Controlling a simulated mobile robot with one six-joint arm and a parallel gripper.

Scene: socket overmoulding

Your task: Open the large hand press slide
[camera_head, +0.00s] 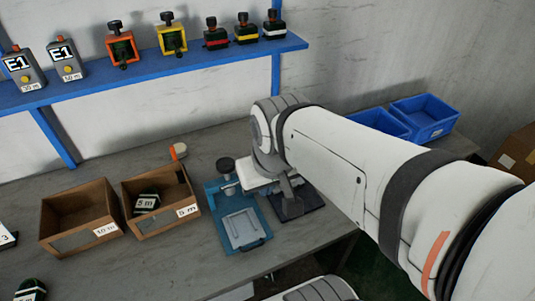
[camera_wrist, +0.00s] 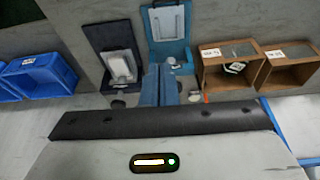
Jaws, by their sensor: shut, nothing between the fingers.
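Two hand presses stand side by side on the bench; I cannot tell surely which is the large one. The blue press (camera_head: 240,228) has a light grey plate on its flat front part and a dark handle at the near edge. It also shows in the wrist view (camera_wrist: 166,50). The dark press (camera_head: 298,203) is partly hidden by my arm; in the wrist view its dark base (camera_wrist: 100,38) bears a pale plate. My gripper (camera_wrist: 160,70) is shut and empty, its two blue-grey fingers together, overlapping the blue press in the wrist view. Contact is not clear.
Two wooden boxes (camera_head: 52,241) stand left of the blue press, one holding a dark part. Blue bins (camera_head: 425,115) stand at the back right. A blue shelf (camera_head: 150,72) with several devices runs above.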

